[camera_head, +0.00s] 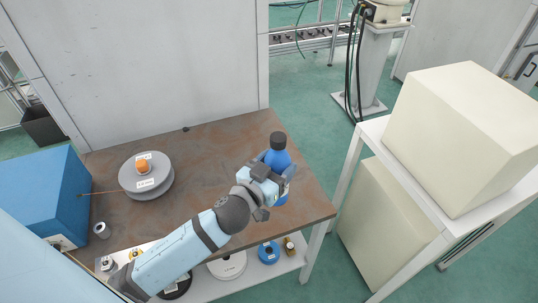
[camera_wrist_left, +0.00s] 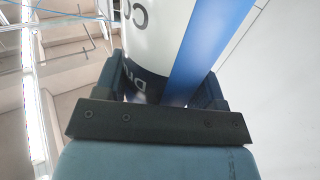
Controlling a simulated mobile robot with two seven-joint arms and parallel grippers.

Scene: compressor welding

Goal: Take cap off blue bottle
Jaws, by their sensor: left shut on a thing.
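The blue bottle (camera_head: 278,160) stands upright near the right edge of the brown table (camera_head: 215,145). Its black cap (camera_head: 278,139) is on top. My left gripper (camera_head: 275,180) is shut on the bottle's body, below the cap. In the left wrist view the bottle (camera_wrist_left: 150,40) fills the space between the fingers of the left gripper (camera_wrist_left: 160,95), with a white label and a blue stripe showing. The cap is outside that view. My right gripper is not in view.
A grey spool (camera_head: 147,182) with an orange centre lies on the table's left, beside a blue box (camera_head: 45,195). A small metal cylinder (camera_head: 101,230) stands near the front. Cream boxes (camera_head: 465,135) occupy a white rack at right. The table's middle is clear.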

